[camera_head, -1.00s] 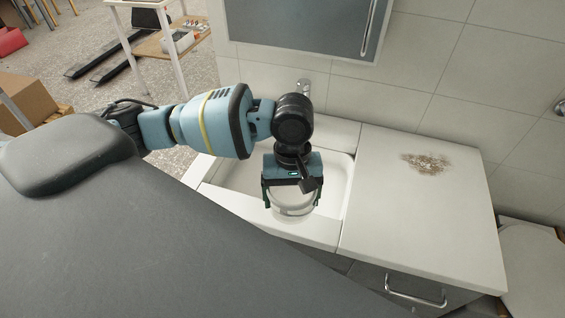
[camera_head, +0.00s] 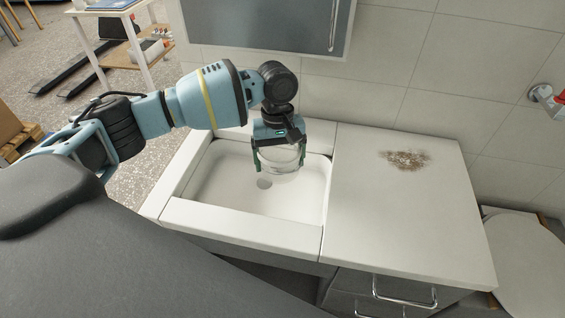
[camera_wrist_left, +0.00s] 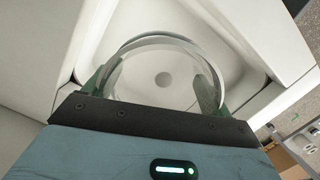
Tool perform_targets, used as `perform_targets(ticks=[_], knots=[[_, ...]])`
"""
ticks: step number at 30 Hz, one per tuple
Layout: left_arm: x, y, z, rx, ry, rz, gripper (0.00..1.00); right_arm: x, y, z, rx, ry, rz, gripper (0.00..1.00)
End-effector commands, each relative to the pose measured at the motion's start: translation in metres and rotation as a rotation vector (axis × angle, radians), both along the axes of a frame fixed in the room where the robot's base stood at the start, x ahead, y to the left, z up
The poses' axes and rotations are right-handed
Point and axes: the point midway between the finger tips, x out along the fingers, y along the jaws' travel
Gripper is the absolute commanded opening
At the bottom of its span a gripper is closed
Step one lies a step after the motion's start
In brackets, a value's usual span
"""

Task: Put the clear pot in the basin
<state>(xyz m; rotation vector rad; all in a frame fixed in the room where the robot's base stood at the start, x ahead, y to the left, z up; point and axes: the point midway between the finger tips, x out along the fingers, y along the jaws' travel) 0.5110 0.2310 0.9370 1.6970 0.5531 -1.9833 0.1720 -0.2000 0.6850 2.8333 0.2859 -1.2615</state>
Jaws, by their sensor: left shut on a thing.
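My left gripper (camera_head: 280,165) is shut on the clear pot (camera_head: 281,158), a round see-through vessel. It holds the pot over the far part of the white basin (camera_head: 215,212). My right gripper is not in view.
A white counter (camera_head: 395,215) with a brown stain (camera_head: 405,160) adjoins the basin on the right. A grey cabinet (camera_head: 270,22) hangs on the tiled wall above. A toilet (camera_head: 525,255) stands at far right. The basin's near part is empty.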

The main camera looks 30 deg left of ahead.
Motion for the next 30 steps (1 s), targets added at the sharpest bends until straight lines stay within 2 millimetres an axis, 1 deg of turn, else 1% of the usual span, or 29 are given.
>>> perform_targets(ticks=[3,9,12,18,19,21,30], knots=[[0.006,0.002,0.0,-0.001,-0.001,0.0,0.54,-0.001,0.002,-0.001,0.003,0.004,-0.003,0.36],[0.008,0.002,0.001,0.0,-0.003,0.0,0.54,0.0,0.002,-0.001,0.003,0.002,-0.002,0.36],[0.016,0.004,0.0,-0.001,-0.003,0.0,0.54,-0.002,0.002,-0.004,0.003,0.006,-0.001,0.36],[0.014,0.005,-0.03,0.001,0.0,0.0,0.54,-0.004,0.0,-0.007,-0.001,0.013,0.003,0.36],[0.015,0.004,-0.032,0.0,-0.001,0.0,0.54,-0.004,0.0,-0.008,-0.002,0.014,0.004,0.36],[0.015,0.005,-0.035,0.0,-0.003,0.0,0.54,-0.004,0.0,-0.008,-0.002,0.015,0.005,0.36],[0.015,0.004,-0.036,-0.001,-0.003,0.0,0.54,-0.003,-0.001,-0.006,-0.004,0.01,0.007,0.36]])
